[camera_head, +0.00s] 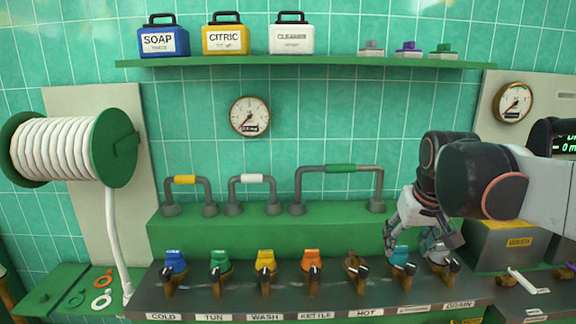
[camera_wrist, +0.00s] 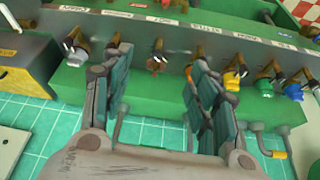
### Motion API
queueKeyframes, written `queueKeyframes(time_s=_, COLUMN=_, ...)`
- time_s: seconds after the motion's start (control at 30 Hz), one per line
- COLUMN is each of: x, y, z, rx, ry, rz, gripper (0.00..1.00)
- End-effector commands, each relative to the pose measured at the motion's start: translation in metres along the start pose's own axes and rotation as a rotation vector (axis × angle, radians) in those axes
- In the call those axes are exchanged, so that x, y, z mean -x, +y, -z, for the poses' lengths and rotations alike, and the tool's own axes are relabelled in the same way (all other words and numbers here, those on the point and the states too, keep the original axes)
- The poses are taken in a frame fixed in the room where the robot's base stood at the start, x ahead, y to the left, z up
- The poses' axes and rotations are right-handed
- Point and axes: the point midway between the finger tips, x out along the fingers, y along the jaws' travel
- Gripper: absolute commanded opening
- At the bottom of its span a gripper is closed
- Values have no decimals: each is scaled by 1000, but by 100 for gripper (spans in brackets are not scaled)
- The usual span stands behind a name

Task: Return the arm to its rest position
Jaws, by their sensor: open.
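My gripper (camera_head: 422,246) hangs at the right end of the valve row, in front of the green ledge, with its fingers spread. In the wrist view my gripper (camera_wrist: 160,58) is open and nothing is between its pads. A teal-handled valve (camera_head: 402,262) and the drain valve (camera_head: 450,266) sit close to the fingertips in the head view; whether they touch cannot be told. The brown hot valve (camera_head: 355,268) shows beyond the gap between the fingers in the wrist view (camera_wrist: 157,62).
Blue, green, yellow and orange (camera_head: 311,262) valves line the dark counter to the left. Grey pipes (camera_head: 338,170) stand on the green ledge. A shelf (camera_head: 340,62) with jugs runs above. A hose reel (camera_head: 62,150) is at left, a brush box (camera_head: 505,245) at right.

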Motion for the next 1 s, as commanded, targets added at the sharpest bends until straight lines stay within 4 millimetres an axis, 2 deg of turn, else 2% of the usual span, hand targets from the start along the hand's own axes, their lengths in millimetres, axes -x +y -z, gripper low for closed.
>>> queueKeyframes(time_s=0.03, x=5, y=-5, z=-18, rx=5, ry=16, rz=3, gripper=54)
queueKeyframes(time_s=0.27, x=14, y=-24, z=-91, rx=24, ry=98, rz=17, gripper=54)
queueKeyframes(time_s=0.4, x=10, y=-33, z=-135, rx=35, ry=148, rz=27, gripper=54)
queueKeyframes(time_s=0.6, x=0, y=-41, z=-182, rx=46, ry=203, rz=41, gripper=54)
queueKeyframes(time_s=0.77, x=-6, y=-43, z=-198, rx=49, ry=223, rz=46, gripper=54)
queueKeyframes(time_s=1.0, x=-7, y=-44, z=-200, rx=50, ry=227, rz=46, gripper=54)
